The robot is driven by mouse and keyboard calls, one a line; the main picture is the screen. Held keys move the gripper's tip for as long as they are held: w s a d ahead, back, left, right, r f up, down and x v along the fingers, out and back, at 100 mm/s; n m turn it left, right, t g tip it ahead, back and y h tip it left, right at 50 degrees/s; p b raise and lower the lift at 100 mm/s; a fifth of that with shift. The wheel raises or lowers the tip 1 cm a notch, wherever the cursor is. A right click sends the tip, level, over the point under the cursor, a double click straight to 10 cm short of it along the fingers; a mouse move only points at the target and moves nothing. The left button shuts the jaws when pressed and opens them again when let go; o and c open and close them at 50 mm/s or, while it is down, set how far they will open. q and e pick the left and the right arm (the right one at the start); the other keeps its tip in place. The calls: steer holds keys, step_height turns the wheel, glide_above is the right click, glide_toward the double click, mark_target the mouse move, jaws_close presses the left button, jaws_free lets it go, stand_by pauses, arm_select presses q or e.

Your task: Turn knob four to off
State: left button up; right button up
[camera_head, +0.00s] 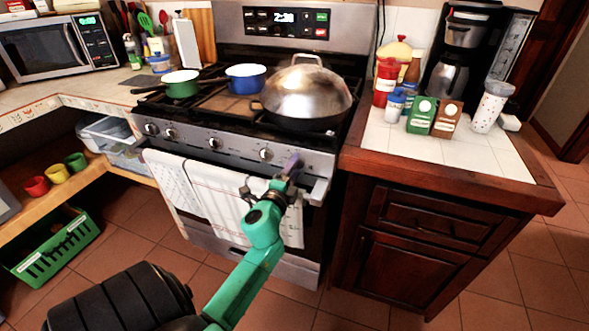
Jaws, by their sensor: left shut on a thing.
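The stove (240,155) has a row of silver knobs along its front panel. One knob (266,155) shows clearly just left of my gripper; others sit further left, such as the far-left knob (151,129). My left gripper (288,170), on its green arm, reaches up to the right end of the panel. It is shut on the rightmost knob, which is mostly hidden behind the fingers. The knob's exact angle cannot be read. My right gripper is not in view.
A domed steel lid (307,92) covers a pan above the gripper. A blue pot (246,78) and green pan (181,84) stand further left. Towels (215,190) hang from the oven handle below the panel. The tiled counter (410,145) with its wooden edge lies close on the right.

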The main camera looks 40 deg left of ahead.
arm_select(q)
steer(key=shift+a+r+m, duration=0.15)
steer(key=shift+r+m, duration=0.15)
steer(key=o, duration=1.3)
steer(key=shift+c, duration=0.2)
steer(key=shift+o, duration=0.5)
steer(key=shift+w+f, duration=0.1)
steer(key=shift+f, duration=0.1)
steer(key=shift+s+f, duration=0.1)
steer(key=shift+s, duration=0.15)
steer(key=b+v, duration=0.3)
steer(key=v, duration=1.1)
steer(key=shift+b, duration=0.3)
